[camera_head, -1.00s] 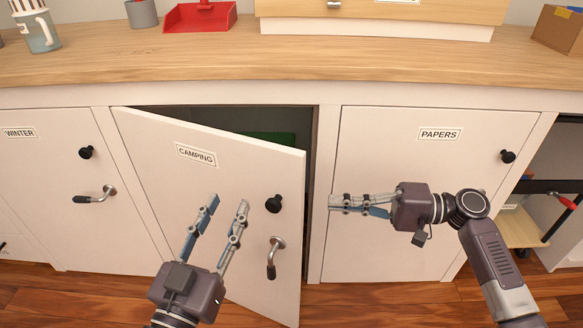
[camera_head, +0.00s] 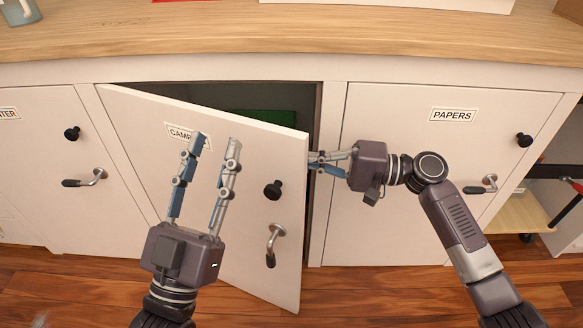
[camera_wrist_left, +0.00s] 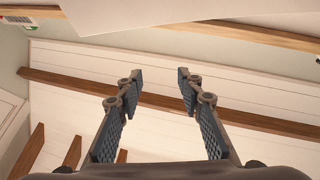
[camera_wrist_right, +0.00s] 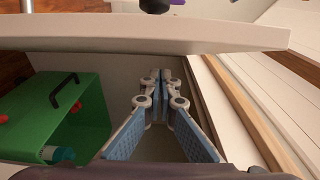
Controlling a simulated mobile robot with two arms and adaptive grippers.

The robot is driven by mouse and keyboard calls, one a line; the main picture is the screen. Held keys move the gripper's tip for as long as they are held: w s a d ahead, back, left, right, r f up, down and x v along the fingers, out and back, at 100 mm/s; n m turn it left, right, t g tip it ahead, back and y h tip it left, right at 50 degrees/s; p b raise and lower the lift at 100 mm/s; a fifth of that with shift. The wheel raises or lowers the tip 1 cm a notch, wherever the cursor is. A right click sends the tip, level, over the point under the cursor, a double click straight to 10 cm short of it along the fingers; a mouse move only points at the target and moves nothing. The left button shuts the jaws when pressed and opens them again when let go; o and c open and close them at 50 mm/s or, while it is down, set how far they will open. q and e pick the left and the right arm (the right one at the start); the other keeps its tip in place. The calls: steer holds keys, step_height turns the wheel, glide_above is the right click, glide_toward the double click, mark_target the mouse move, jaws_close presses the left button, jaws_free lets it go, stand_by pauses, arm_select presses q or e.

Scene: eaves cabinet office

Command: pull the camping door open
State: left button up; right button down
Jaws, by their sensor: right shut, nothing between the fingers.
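The camping door (camera_head: 235,180) stands partly open, hinged at its left, with its free right edge swung out from the cabinet. It carries a round black knob (camera_head: 273,189), a lever handle (camera_head: 274,245) and a label partly hidden by my left gripper. My left gripper (camera_head: 217,140) is open and empty in front of the door. My right gripper (camera_head: 318,160) is at the gap by the door's free edge, its fingertips partly hidden behind that edge. In the right wrist view its fingers (camera_wrist_right: 158,78) are shut and empty, with the door edge (camera_wrist_right: 150,35) across the top.
A green box (camera_wrist_right: 60,115) with a black handle is inside the cabinet. The papers door (camera_head: 440,180) is closed to the right, behind my right arm. The wooden countertop (camera_head: 300,50) runs above. An open bay with a wooden shelf (camera_head: 520,215) is at far right.

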steer(key=shift+s+a, duration=0.2)
steer(key=shift+s, duration=0.4)
steer(key=shift+s+a, duration=0.2)
steer(key=shift+s, duration=0.4)
